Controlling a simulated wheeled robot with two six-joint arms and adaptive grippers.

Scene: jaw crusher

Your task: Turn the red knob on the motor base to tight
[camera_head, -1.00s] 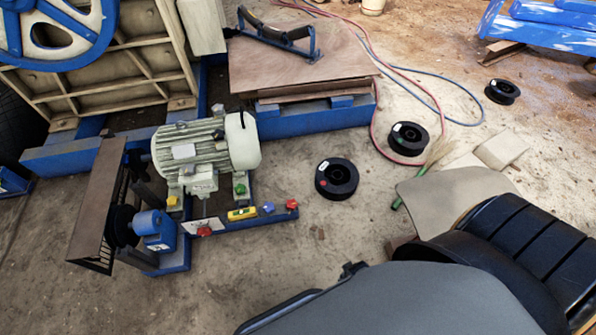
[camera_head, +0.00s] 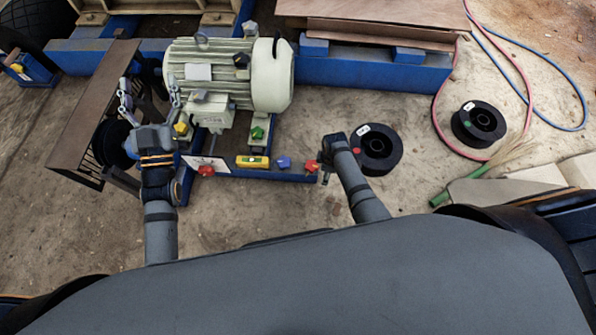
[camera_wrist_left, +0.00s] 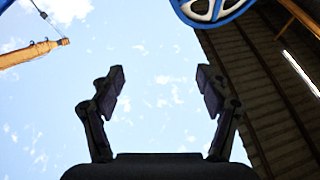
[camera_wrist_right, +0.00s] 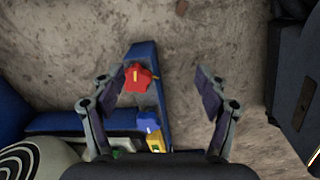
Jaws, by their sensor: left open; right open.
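The blue motor base (camera_head: 292,176) carries a grey-green electric motor (camera_head: 225,72). One red knob (camera_head: 311,166) sits at the base's right end; it also shows in the right wrist view (camera_wrist_right: 138,78), left of centre between and beyond the fingers. Another red knob (camera_head: 206,170) sits by a white plate further left. My right gripper (camera_head: 325,174) is beside the end knob, and the right wrist view shows its fingers (camera_wrist_right: 165,92) open and empty, apart from the knob. My left gripper (camera_head: 149,88) is open, pointing up, with only sky between its fingers (camera_wrist_left: 160,85).
A blue knob (camera_head: 284,162), a yellow level-like block (camera_head: 252,162) and a green knob (camera_head: 257,132) lie along the base. A black spool (camera_head: 377,149) stands on the ground close to my right arm. A brown guard panel (camera_head: 92,105) stands at the left.

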